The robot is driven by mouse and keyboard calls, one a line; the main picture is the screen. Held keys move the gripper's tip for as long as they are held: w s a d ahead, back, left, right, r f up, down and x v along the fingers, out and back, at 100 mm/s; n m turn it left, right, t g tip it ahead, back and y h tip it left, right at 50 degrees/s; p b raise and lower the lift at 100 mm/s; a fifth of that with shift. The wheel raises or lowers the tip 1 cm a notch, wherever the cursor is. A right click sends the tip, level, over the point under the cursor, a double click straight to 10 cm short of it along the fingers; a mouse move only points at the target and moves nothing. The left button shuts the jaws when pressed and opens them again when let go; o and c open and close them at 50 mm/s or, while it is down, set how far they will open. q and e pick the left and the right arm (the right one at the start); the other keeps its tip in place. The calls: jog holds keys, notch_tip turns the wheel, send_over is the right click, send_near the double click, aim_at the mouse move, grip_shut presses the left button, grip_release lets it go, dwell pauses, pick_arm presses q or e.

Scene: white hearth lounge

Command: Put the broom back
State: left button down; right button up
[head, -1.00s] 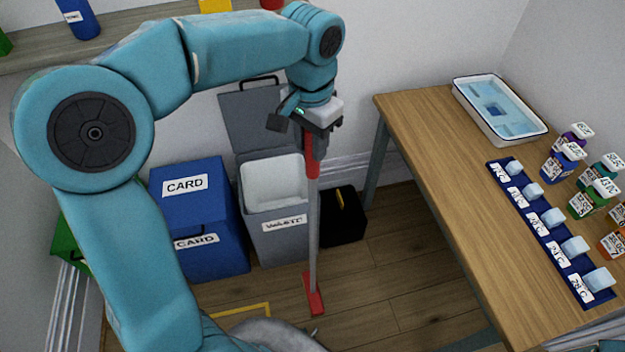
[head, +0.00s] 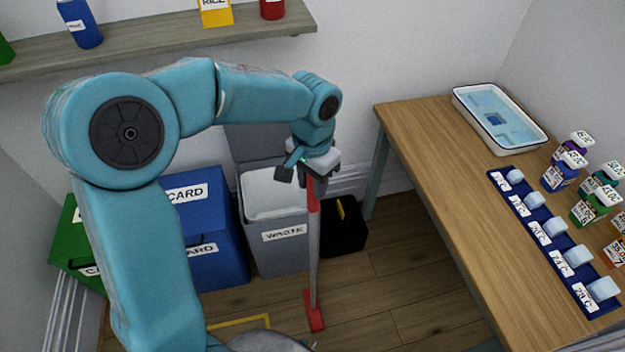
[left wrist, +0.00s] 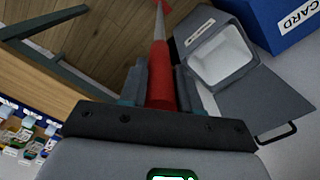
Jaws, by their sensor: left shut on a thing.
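The broom (head: 314,250) has a red grip, a grey shaft and a red foot. It stands nearly upright, its foot at or close to the wooden floor in the head view; I cannot tell if it touches. My left gripper (head: 313,178) is shut on the red grip near its top. In the left wrist view the broom's red grip (left wrist: 161,75) lies between the fingers of the left gripper (left wrist: 160,88), and the shaft runs away toward the floor. My right gripper is not in view.
A grey waste bin (head: 280,245) with its lid up stands just left of the broom. A blue card bin (head: 215,262) and a green bin (head: 75,240) are further left. A black box (head: 343,235) sits behind. A wooden table (head: 440,170) bounds the right. Floor right of the broom is clear.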

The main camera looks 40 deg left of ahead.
pick_arm(q)
jog(key=c, duration=0.8)
grip_release()
jog(key=shift+f, duration=0.1)
jog(key=shift+r, duration=0.45)
notch_tip(320, 180, up, 11)
jog(key=shift+w+f+p, duration=0.1)
jog(key=shift+p, duration=0.6)
jog(key=shift+r, duration=0.4)
jog(key=shift+f, duration=0.1)
